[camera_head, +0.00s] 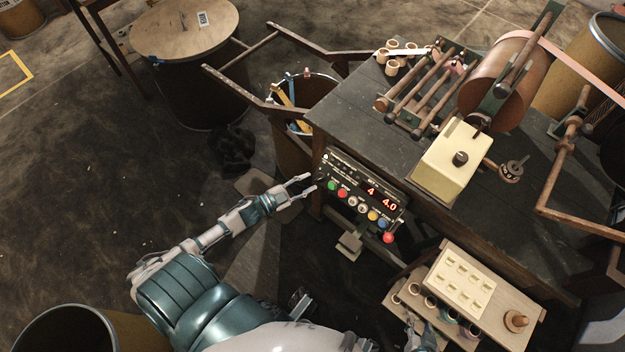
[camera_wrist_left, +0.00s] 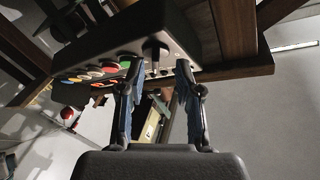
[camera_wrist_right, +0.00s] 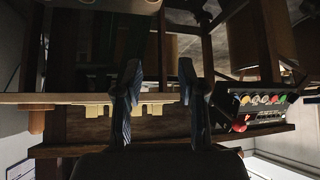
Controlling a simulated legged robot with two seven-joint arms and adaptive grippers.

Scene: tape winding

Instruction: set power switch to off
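The control box (camera_head: 362,192) is mounted on the near edge of the dark workbench, with a red display reading 4 and 4.0 and a row of coloured buttons. A black knob (camera_wrist_left: 155,48), which looks like the power switch, sticks out at the box's end in the left wrist view; its setting cannot be read. My left gripper (camera_head: 307,184) is open at the box's left end. In the left wrist view its fingertips (camera_wrist_left: 156,66) stand either side of the knob, apart from it. My right gripper (camera_wrist_right: 158,72) is open and empty, facing a wooden shelf.
The bench (camera_head: 370,130) carries wooden rollers and a cream block (camera_head: 455,158). A side shelf with a cream tray (camera_head: 460,283) and a wooden spool (camera_head: 515,321) stands at lower right. A bin of tools (camera_head: 312,90) stands behind my left gripper. Open floor lies left.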

